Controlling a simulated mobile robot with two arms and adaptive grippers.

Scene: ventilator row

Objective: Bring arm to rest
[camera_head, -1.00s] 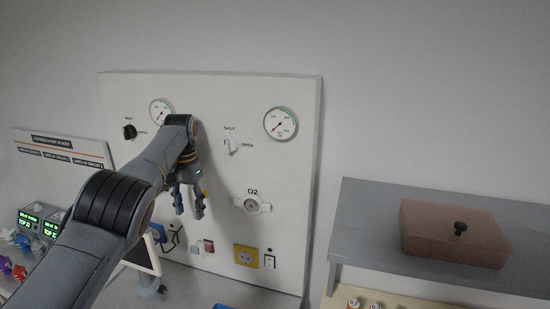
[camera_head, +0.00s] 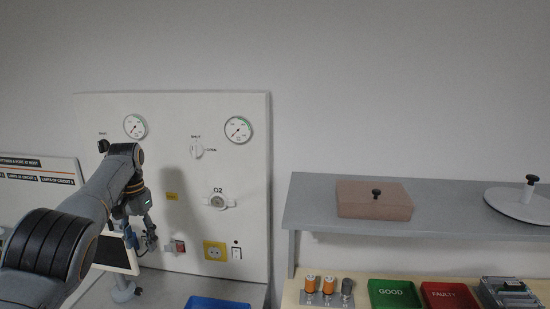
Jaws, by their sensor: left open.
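My left arm comes in from the left, and its gripper (camera_head: 143,245) hangs with its fingers pointing down, in front of the lower left part of the white wall panel (camera_head: 240,170). The gripper is open and I see nothing between its fingers. It hides part of the panel behind it, and I cannot tell the exact gap to the panel. The right gripper is not in the picture.
A tablet screen (camera_head: 117,253) stands close below the gripper. At right, a grey shelf (camera_head: 440,215) overhangs green (camera_head: 396,295) and red trays (camera_head: 449,296).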

